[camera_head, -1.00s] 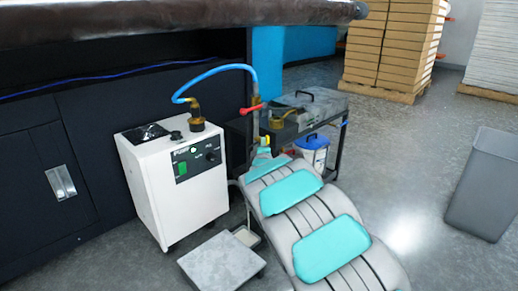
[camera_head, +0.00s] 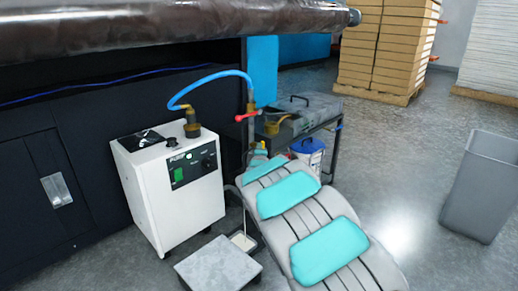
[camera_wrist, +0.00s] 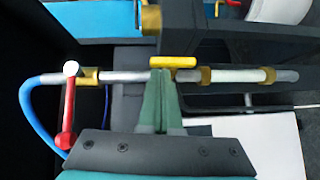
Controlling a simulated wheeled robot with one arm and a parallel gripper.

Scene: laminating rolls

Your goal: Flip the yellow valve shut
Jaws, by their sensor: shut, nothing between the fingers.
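The yellow valve handle (camera_wrist: 173,62) lies lengthwise along a grey pipe (camera_wrist: 125,76) in the wrist view, roughly parallel to it. My gripper (camera_wrist: 164,73) has its green fingers together and empty. Their tips overlap the pipe in the picture, right by the handle's left half; I cannot tell whether they touch it. A red valve handle (camera_wrist: 68,110) points across the pipe at its left end. In the head view, the red handle (camera_head: 246,116) is on the upright pipe above my gripper (camera_head: 258,152); the yellow handle is too small there to make out surely.
A blue hose (camera_head: 215,74) arches from the white machine (camera_head: 170,200) to the pipe top. A dark cart (camera_head: 325,128) stands behind, with a blue-lidded bucket (camera_head: 307,146) beneath. A grey bin (camera_head: 480,185) is at right. Open floor (camera_head: 400,170) lies between.

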